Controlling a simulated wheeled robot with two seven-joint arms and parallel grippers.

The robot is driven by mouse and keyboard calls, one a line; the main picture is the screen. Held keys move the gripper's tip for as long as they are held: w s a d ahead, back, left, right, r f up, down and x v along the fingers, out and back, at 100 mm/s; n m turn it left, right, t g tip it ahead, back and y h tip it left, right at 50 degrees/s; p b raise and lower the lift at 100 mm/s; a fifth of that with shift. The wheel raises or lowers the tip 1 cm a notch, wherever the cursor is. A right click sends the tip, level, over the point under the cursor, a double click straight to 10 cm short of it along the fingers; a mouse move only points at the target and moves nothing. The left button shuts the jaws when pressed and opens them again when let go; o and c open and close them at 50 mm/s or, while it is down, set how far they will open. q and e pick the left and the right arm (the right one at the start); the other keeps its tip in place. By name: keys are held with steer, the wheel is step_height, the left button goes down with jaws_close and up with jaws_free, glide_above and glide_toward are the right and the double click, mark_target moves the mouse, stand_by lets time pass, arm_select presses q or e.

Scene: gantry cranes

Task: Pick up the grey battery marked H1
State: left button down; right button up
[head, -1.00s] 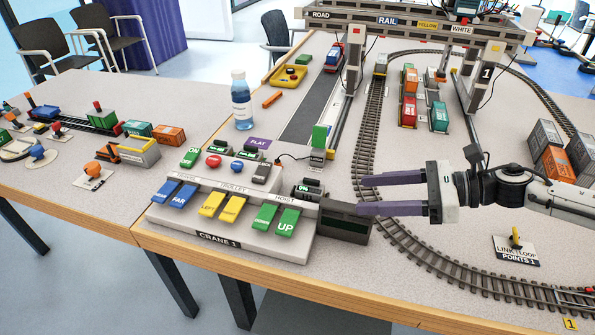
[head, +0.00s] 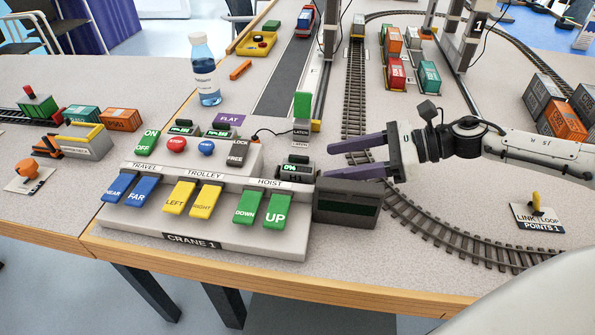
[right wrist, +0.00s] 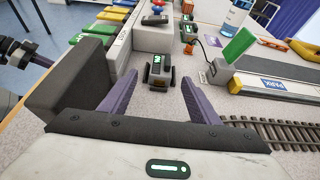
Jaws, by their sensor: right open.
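The grey battery H1 (head: 296,178) stands at the right end of the crane console (head: 150,225), with a lit display reading 0%. My right gripper (head: 325,161) is open and empty just to the right of it, its purple fingers pointing left. In the right wrist view the battery (right wrist: 158,70) lies ahead, between the two fingertips in the picture; whether they reach around it I cannot tell.
A dark box (head: 346,212) stands at the console's right end, close below my right fingers. The green latch lever (head: 302,104) rises behind the battery. More batteries (head: 181,128) are by the FLAT label (head: 230,118). Rail track (head: 440,235) curves to the right.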

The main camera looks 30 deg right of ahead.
mark_target(290, 164)
steer(key=x, duration=0.3)
steer(key=shift+w+a, duration=0.1)
steer(key=shift+w, duration=0.05)
steer(key=shift+w+a+r+p, duration=0.15)
steer(key=shift+w+a+p, duration=0.2)
steer(key=shift+a, duration=0.1)
steer(key=x, duration=0.3)
steer(key=shift+w+a+r+p, duration=0.2)
steer(key=shift+p, duration=0.2)
steer(key=shift+w+a+f, duration=0.25)
steer(key=shift+a+f, duration=0.05)
steer(key=shift+a, duration=0.05)
steer(key=c, duration=1.3)
